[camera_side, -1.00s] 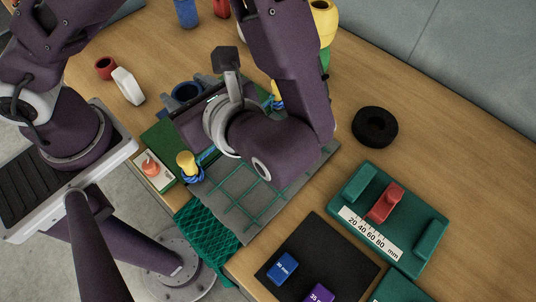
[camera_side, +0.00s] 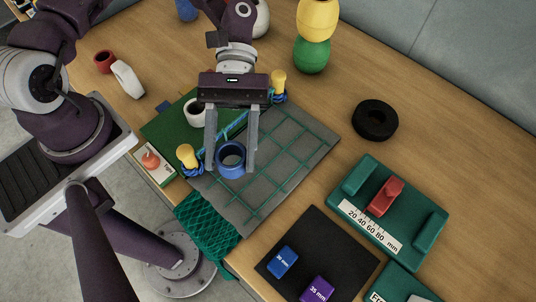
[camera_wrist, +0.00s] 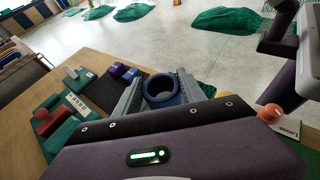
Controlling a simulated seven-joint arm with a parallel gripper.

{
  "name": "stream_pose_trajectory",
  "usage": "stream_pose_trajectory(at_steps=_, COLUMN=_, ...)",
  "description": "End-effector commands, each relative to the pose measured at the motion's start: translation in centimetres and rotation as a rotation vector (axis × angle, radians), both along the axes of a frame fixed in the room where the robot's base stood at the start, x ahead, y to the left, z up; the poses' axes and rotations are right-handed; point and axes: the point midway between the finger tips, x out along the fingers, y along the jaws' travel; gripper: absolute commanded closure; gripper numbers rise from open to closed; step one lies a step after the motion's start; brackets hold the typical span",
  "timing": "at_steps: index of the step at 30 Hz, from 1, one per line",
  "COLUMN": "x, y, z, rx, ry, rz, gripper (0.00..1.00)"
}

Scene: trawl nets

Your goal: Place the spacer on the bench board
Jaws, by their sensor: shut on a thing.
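My gripper (camera_side: 231,168) is shut on a blue open ring or short cylinder (camera_side: 231,172), held between its two grey fingers. The ring also shows in the wrist view (camera_wrist: 161,101), its opening facing that camera. In the side view the ring is over the left part of a grey board with a green mesh (camera_side: 262,190); I cannot tell whether it touches. A blue block (camera_side: 283,260) and a purple block (camera_side: 317,289), both with mm labels, lie on a black mat (camera_side: 325,248). No piece is labelled spacer or bench board.
Yellow-topped posts with blue cord (camera_side: 188,157) stand by the mesh. A white cup (camera_side: 195,112) is close behind my gripper. A green gauge with a red slider (camera_side: 385,195) and a black ring (camera_side: 375,119) are at right. Bare wood lies between the mesh and the black ring.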

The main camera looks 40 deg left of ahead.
Motion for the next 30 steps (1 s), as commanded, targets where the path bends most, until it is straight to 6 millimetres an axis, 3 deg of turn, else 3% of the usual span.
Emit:
stream_pose_trajectory(at_steps=3, x=3.7, y=0.2, z=1.1, rx=-0.004, ry=0.000, rz=0.395, gripper=0.92)
stream_pose_trajectory(at_steps=9, x=8.5, y=1.4, z=2.7, rx=-0.005, ry=-0.001, rz=0.788, gripper=0.92)
stream_pose_trajectory(at_steps=12, x=9.4, y=1.8, z=2.4, rx=-0.008, ry=0.003, rz=0.855, gripper=0.92)
stream_pose_trajectory(at_steps=24, x=9.6, y=1.8, z=-5.8, rx=-0.008, ry=0.004, rz=0.867, gripper=0.92)
stream_pose_trajectory(at_steps=30, x=9.6, y=1.9, z=-7.1, rx=-0.006, ry=0.000, rz=0.864, gripper=0.92)
